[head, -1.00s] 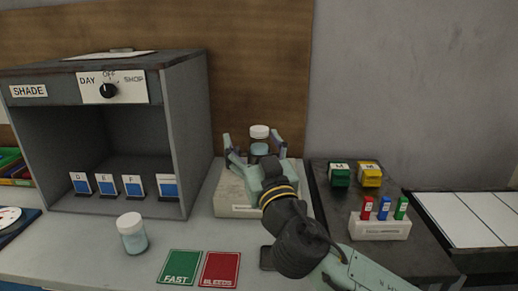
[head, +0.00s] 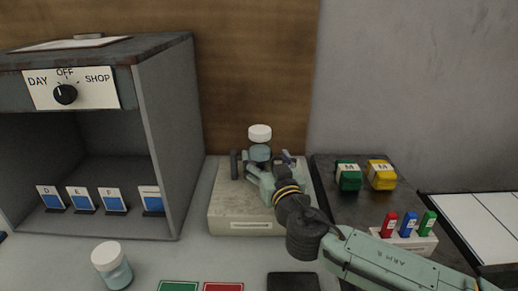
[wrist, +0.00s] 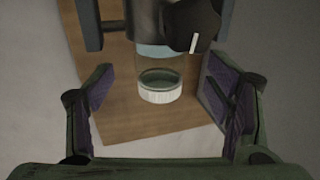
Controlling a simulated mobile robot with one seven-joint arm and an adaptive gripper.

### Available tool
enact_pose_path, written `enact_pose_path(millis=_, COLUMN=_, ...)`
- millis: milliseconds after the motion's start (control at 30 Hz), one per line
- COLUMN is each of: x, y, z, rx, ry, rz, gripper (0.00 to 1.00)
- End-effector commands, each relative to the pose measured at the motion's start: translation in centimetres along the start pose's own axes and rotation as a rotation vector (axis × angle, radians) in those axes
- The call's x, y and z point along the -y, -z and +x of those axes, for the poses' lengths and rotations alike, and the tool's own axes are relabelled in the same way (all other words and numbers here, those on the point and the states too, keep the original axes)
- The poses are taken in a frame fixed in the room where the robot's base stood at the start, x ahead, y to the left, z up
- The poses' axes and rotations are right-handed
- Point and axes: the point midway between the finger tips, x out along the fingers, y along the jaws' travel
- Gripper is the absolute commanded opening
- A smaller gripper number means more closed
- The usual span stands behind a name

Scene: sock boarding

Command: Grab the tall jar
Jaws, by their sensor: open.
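The tall jar (head: 260,150) has a white lid and pale blue contents. It stands upright on a pale box-shaped unit (head: 222,213) in the head view. In the wrist view the jar (wrist: 162,75) appears inverted, its white lid lowest, between my fingers. My gripper (head: 268,164) is open at the jar, and it also shows in the wrist view (wrist: 158,92). Gaps show between the jar and both purple finger pads. The jar's lower part is partly hidden by my gripper in the head view. A shorter white-lidded jar (head: 112,265) stands at the front left.
A shade booth (head: 165,130) with several blue cards is at the left. Green (head: 348,176) and yellow (head: 381,174) blocks and a rack of coloured clips (head: 404,241) are at the right.

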Motion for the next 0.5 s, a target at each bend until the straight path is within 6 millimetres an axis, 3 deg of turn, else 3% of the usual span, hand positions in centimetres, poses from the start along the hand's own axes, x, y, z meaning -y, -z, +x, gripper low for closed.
enact_pose_path(millis=200, x=0.1, y=0.1, z=1.8, rx=0.0, ry=0.001, rz=-0.001, gripper=0.73)
enact_pose_path(millis=500, x=0.1, y=0.2, z=6.0, rx=0.0, ry=0.001, rz=-0.002, gripper=0.73)
